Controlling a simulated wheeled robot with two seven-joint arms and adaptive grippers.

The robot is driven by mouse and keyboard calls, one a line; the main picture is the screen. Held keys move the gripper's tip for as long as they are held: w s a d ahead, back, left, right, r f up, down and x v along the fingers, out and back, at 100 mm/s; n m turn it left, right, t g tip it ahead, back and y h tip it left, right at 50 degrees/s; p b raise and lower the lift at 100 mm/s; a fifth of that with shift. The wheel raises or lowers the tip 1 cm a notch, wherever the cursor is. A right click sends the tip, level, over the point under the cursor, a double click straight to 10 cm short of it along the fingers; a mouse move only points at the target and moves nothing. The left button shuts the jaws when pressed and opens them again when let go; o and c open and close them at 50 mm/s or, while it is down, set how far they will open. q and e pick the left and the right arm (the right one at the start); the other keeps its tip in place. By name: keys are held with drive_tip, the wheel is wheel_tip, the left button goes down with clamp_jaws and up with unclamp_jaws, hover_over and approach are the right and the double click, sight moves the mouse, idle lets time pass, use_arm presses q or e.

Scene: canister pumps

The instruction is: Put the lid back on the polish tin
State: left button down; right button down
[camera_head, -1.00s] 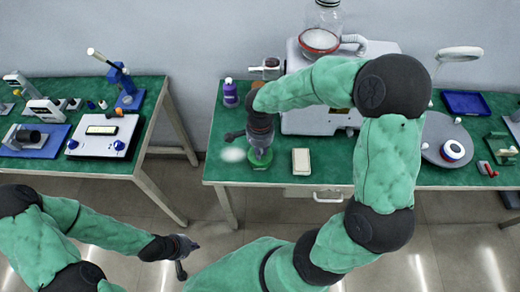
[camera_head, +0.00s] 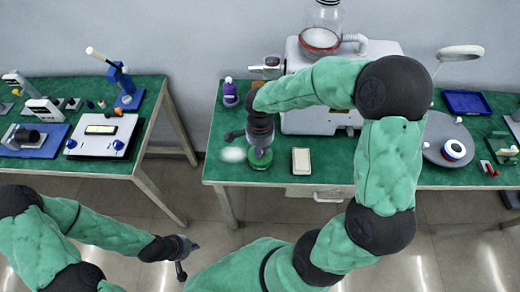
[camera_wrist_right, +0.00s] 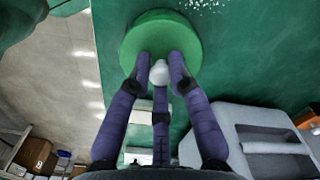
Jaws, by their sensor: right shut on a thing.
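A green round lid (camera_wrist_right: 160,37) with a white knob (camera_wrist_right: 159,73) shows at the top of the right wrist view. My right gripper (camera_wrist_right: 160,72) has its fingers closed around the knob. In the head view this gripper (camera_head: 261,153) points down at the round green piece (camera_head: 259,162) near the bench's front left. The tin's body cannot be made out apart from the lid, so I cannot tell whether the lid touches it. My left gripper (camera_head: 187,258) is open and empty, off the bench, over the floor.
A pale box (camera_head: 301,161) lies right of the right gripper, and a purple bottle (camera_head: 230,93) stands behind it. A whitish patch (camera_head: 233,154) lies just left. A large grey machine (camera_head: 310,121) fills the back of the green bench (camera_head: 225,174).

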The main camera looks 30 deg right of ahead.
drive_tip(key=c, duration=0.6)
unclamp_jaws()
drive_tip(key=shift+r+p, duration=2.45)
drive_tip(key=shift+r, duration=1.1)
clamp_jaws()
